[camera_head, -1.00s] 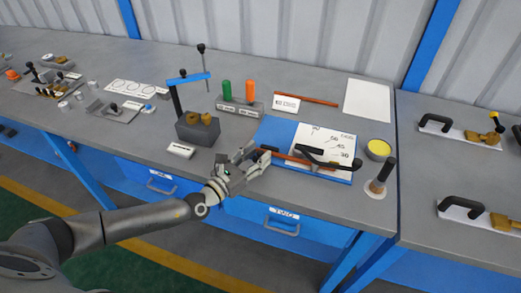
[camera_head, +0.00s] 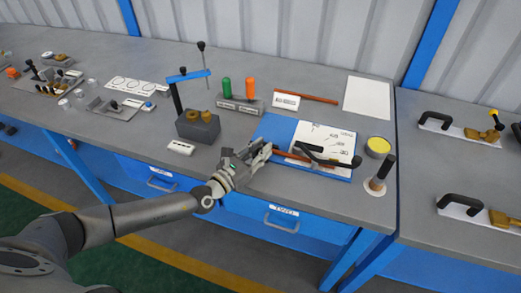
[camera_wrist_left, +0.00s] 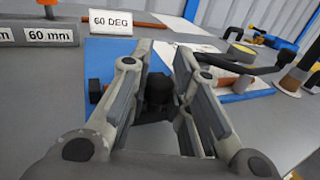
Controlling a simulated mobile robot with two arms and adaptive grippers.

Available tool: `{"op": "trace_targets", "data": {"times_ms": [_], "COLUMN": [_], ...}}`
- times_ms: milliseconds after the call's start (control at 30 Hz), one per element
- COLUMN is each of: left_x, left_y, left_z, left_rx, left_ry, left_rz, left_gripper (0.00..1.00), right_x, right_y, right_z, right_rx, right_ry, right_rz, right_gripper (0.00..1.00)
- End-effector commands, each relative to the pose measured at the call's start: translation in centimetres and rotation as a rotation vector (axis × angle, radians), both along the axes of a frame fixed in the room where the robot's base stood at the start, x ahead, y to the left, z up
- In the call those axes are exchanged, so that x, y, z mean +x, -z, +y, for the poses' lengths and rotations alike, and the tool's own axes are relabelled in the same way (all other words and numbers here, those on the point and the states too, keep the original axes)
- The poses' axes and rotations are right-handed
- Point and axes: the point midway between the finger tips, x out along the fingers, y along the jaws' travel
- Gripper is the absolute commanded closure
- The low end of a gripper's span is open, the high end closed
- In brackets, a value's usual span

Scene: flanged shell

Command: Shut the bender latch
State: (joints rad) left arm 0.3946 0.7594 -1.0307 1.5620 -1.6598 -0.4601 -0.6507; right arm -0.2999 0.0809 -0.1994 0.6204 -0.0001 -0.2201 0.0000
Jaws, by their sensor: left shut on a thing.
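The bender stands on a blue board (camera_head: 270,130) near the table's front edge, with a white angle sheet (camera_head: 322,138), a copper pipe (camera_head: 290,158) and a black handle (camera_head: 320,156). My left gripper (camera_head: 266,150) is at the left end of the bender. In the left wrist view my left gripper (camera_wrist_left: 160,72) has a small black block (camera_wrist_left: 158,92) between its fingers, which looks like the latch. It is shut on this block. The fingers hide most of the latch, so its angle cannot be told. My right gripper is not in view.
A grey block with a blue-armed stand (camera_head: 198,127) is at left. Behind are green and orange plugs on a grey holder (camera_head: 240,106) and a 60 DEG card (camera_head: 285,101). A yellow-topped cup (camera_head: 378,148) and a black-handled brush (camera_head: 380,176) stand at right.

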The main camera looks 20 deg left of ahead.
Motion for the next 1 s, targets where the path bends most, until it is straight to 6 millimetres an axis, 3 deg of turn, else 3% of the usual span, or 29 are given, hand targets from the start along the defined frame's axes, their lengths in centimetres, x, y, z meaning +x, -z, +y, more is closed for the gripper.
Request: {"op": "trace_targets", "data": {"times_ms": [167,467,767,800,967,1000], "left_x": [0.2,2.8,3.1,3.1,3.1,3.1], "left_y": [0.1,0.3,-0.1,-0.1,-0.1,-0.1], "left_z": [0.0,0.0,0.0,0.0,0.0,0.0], "left_rx": [0.001,-0.001,0.000,0.000,0.000,0.000], "left_ry": [-0.001,-0.003,-0.002,-0.002,-0.002,-0.001], "left_rz": [0.000,-0.002,-0.001,-0.001,-0.001,-0.001], "left_gripper": [1.00,1.00,1.00,0.79,0.59,0.59], "right_x": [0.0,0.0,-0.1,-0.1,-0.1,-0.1], "right_y": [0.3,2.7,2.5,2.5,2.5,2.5], "right_z": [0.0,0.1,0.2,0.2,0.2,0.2], "right_rx": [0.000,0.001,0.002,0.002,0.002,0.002], "right_ry": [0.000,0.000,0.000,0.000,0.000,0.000], "right_rz": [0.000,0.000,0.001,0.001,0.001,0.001], "right_gripper": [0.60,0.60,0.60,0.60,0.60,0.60]}}
